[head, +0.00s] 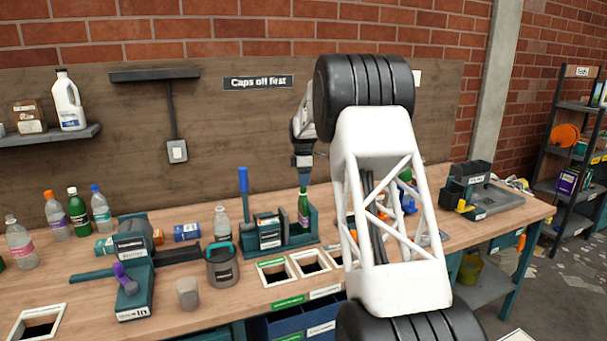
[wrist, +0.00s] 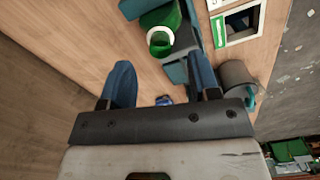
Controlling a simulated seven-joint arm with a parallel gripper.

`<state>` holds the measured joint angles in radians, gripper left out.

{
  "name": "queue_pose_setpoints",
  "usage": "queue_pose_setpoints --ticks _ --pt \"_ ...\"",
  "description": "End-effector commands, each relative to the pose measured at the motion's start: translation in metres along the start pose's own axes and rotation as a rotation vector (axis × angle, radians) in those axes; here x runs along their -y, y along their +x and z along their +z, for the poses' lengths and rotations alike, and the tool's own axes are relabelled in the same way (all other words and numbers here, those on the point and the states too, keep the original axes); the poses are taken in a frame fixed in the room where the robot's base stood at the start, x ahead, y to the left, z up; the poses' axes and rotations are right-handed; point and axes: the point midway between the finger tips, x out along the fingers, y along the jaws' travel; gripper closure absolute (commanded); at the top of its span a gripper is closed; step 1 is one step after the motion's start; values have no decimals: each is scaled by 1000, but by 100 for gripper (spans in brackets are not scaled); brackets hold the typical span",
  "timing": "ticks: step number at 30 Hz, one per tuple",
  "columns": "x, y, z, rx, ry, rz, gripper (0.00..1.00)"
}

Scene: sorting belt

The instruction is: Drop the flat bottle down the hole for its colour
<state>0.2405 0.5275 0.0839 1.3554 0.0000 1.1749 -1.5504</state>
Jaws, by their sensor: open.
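A green bottle (head: 303,212) stands upright in a teal press-like fixture (head: 313,222) with a raised blue lever (head: 243,182). I cannot tell for sure how flat it is. My gripper (head: 304,186) is just above the bottle, pointing down. In the wrist view my gripper (wrist: 162,78) is open, its two blue fingers apart with nothing between them. The green bottle's top (wrist: 160,42) shows just beyond the fingertips. White-framed holes (head: 262,265) lie in the bench before the fixture, one with a green label (head: 288,301). A hole frame (wrist: 256,12) also shows in the wrist view.
A grey bin (head: 222,268) and a grey cup (head: 187,293) stand left of the holes. Several bottles (head: 78,211) stand at the back left, near a teal device (head: 134,280). My arm hides part of the bench's right side.

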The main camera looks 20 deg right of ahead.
Motion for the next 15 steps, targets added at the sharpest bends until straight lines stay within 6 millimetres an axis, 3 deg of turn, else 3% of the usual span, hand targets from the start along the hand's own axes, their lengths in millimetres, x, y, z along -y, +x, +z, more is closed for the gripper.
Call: queue_pose_setpoints --ticks 6,15 --pt "0 26 0 0 0 -2 44" --pt "0 50 0 0 0 -1 44"
